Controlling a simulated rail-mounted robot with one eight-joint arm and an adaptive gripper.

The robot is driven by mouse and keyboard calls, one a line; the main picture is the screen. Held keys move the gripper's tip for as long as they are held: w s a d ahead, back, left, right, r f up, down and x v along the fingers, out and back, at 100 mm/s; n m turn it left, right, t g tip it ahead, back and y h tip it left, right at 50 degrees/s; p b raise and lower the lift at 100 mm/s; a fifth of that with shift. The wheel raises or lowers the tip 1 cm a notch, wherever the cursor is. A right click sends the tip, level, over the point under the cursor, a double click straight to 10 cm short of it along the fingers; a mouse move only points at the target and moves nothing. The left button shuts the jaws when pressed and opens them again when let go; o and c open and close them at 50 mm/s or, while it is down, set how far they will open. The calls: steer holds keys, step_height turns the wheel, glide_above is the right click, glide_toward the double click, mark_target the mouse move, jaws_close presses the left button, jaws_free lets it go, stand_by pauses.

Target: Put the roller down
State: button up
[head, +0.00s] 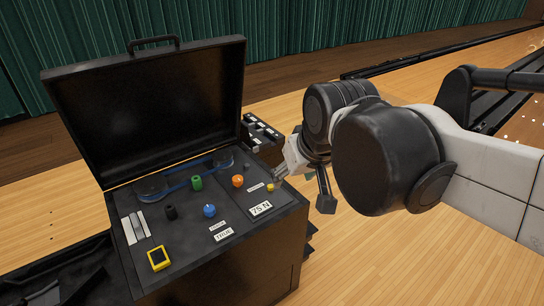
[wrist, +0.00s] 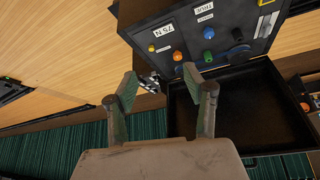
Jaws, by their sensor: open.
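My gripper (head: 302,186) is at the right edge of the open black case (head: 288,222). In the wrist view my gripper (wrist: 168,84) has its two fingers wide apart with nothing between them. Small round pieces stand on the case panel: green (head: 197,183), orange (head: 238,181), blue (head: 209,210), black (head: 171,212) and a small yellow one (head: 270,187) closest to my gripper. I cannot tell which of them, if any, is the roller. The orange piece (wrist: 178,55) and the yellow piece (wrist: 152,47) also show in the wrist view, beyond the fingers.
The case lid (head: 150,110) stands raised at the back. A blue belt (head: 190,180) runs around dark discs near the hinge. A yellow-framed block (head: 158,258) and white labels (head: 260,208) lie on the panel. A dark rack (head: 262,135) is behind the case. Wooden floor is open at right.

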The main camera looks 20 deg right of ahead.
steer(key=s+d+f+t, duration=0.1)
steer(key=s+f, duration=0.3)
steer(key=s, duration=0.2)
steer(key=shift+s+d+m, duration=0.15)
steer(key=shift+d+m, duration=0.15)
step_height(320, 180, up, 4)
steer(key=p, duration=0.4)
steer(key=shift+f, duration=0.1)
